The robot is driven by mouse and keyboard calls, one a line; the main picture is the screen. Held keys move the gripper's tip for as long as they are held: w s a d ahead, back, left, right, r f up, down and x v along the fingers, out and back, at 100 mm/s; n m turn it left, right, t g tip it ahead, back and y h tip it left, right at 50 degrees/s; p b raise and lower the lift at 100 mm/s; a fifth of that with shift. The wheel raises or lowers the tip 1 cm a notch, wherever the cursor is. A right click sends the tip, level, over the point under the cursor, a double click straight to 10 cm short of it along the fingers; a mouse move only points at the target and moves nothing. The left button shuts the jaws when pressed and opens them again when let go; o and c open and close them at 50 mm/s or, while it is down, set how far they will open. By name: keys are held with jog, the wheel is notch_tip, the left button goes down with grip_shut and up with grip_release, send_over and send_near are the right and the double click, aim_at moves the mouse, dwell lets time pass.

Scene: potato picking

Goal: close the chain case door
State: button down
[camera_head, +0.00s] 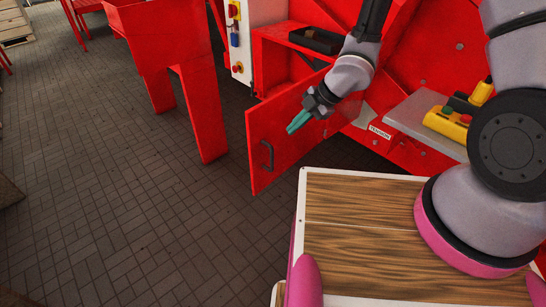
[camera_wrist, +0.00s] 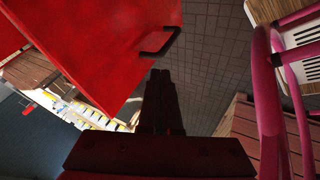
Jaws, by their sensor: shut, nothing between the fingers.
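The chain case door (camera_head: 275,140) is a red panel standing open, swung out from the red machine, with a dark handle (camera_head: 267,156) near its free edge. In the wrist view the door (camera_wrist: 100,40) fills the upper left, and its handle (camera_wrist: 161,44) sits near the edge. My gripper (camera_head: 293,127) has teal fingertips held together, empty, in front of the door's upper part, to the right of and above the handle. In the wrist view my gripper (camera_wrist: 160,80) shows dark, just below the handle. I cannot tell whether it touches the door.
The red machine's open case (camera_head: 282,62) lies behind the door, with a black tray (camera_head: 318,40) on top. A control panel (camera_head: 236,40) stands to the left. A grey shelf with a yellow controller (camera_head: 448,122) is at right. Tiled floor (camera_head: 110,200) is clear at left.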

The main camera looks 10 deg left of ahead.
jog(key=s+f+n+g, duration=0.1)
jog(key=s+f, duration=0.1)
jog(key=s, duration=0.1)
send_near(259, 152)
jog(key=shift+y, duration=0.3)
jog(key=s+a+f, duration=0.1)
jog(key=f, duration=0.1)
jog(key=s+a+f, duration=0.1)
jog(key=a, duration=0.1)
jog(key=s+a+f, duration=0.1)
jog(key=f, duration=0.1)
jog(key=shift+s+a+f, duration=0.15)
jog(key=shift+a+f, duration=0.15)
jog(key=shift+a, duration=0.15)
